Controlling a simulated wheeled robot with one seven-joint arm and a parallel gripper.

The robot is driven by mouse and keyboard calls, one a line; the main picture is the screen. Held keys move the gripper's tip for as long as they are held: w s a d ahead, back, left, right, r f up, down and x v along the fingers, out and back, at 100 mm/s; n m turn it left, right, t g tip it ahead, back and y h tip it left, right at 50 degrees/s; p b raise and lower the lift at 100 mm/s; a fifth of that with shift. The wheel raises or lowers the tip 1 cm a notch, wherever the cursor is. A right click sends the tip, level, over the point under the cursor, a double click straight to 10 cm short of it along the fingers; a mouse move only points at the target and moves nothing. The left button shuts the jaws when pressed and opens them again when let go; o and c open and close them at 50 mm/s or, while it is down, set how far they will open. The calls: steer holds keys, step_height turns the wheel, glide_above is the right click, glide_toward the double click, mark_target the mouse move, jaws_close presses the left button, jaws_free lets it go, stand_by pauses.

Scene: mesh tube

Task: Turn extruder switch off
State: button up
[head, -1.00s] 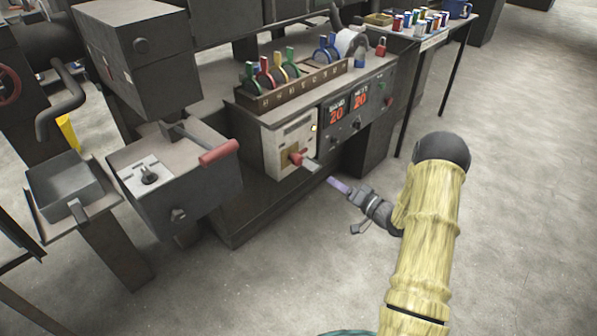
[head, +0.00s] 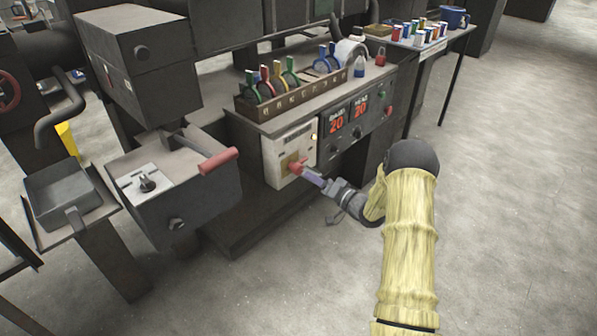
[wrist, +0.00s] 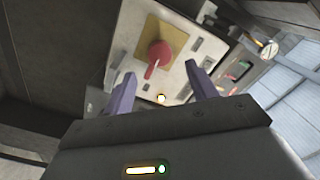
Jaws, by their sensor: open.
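The extruder switch is a red rotary handle (wrist: 158,56) on a yellow plate (wrist: 172,36), set in a pale panel box (head: 282,148). In the head view the red handle (head: 297,167) is partly covered by my gripper (head: 307,173). In the wrist view my gripper (wrist: 160,82) is open, with its two purple fingers apart. The handle appears between and beyond the fingertips, and I see no contact. The handle's grip points down toward my gripper in the wrist view. A small lit lamp (wrist: 161,99) shows on the panel near the handle.
Right of the panel box is a dark control panel with red displays (head: 337,124). A machine box with a red-gripped lever (head: 218,160) is to the left. The floor at right is clear.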

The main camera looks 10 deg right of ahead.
mark_target(301, 171)
steer(key=b+x, duration=0.1)
steer(key=x, duration=0.7)
steer(key=shift+w, duration=0.1)
steer(key=c, duration=1)
